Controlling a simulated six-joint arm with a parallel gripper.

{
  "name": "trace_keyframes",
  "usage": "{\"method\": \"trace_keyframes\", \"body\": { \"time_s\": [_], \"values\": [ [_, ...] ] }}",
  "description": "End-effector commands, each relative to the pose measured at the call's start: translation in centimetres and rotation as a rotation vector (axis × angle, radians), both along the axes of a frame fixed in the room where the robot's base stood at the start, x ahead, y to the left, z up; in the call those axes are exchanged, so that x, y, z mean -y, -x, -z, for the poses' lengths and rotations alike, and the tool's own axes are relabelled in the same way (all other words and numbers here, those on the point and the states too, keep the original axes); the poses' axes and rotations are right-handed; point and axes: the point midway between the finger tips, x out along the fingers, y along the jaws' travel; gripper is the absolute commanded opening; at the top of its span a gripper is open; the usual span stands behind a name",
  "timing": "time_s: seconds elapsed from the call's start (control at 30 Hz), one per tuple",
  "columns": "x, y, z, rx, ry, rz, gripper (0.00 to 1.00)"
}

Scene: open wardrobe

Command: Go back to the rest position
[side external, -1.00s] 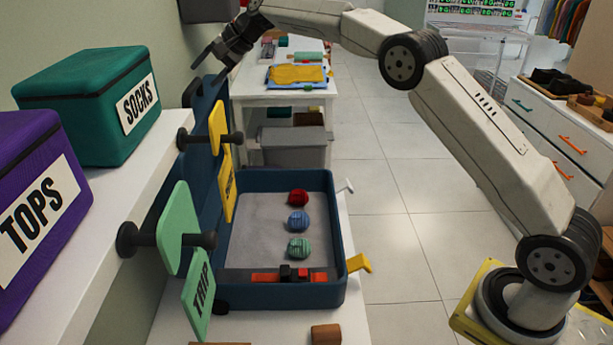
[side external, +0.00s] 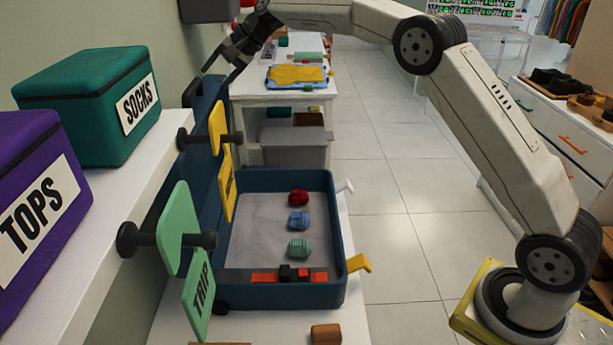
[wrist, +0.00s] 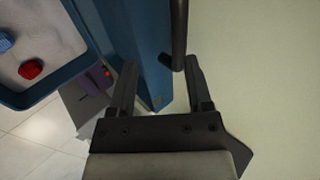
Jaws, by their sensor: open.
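My gripper (side external: 222,65) is at the top left of the side external view, above the raised lid of the blue suitcase. In the wrist view my gripper (wrist: 160,80) shows two dark fingers spread apart with nothing held between them. The open blue suitcase (side external: 338,262) lies on a white surface, its lid (side external: 203,150) standing up at the left. A dark bar or handle (wrist: 179,35) is close beyond the fingers in the wrist view.
A green SOCKS box (side external: 75,115) and a purple TOPS box (side external: 30,210) stand on the left shelf. Yellow and green tags (side external: 198,290) hang near the lid. A white table (side external: 245,88) with folded cloth stands behind. The tiled floor at the centre is clear.

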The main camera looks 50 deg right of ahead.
Motion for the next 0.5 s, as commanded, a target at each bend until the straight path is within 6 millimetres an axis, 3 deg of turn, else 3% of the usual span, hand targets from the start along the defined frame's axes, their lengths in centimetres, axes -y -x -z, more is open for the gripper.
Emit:
{"method": "trace_keyframes", "body": {
  "time_s": [0.5],
  "values": [
    [1.4, 7.8, 6.4, -0.060, 0.267, -0.071, 0.64]
  ]
}}
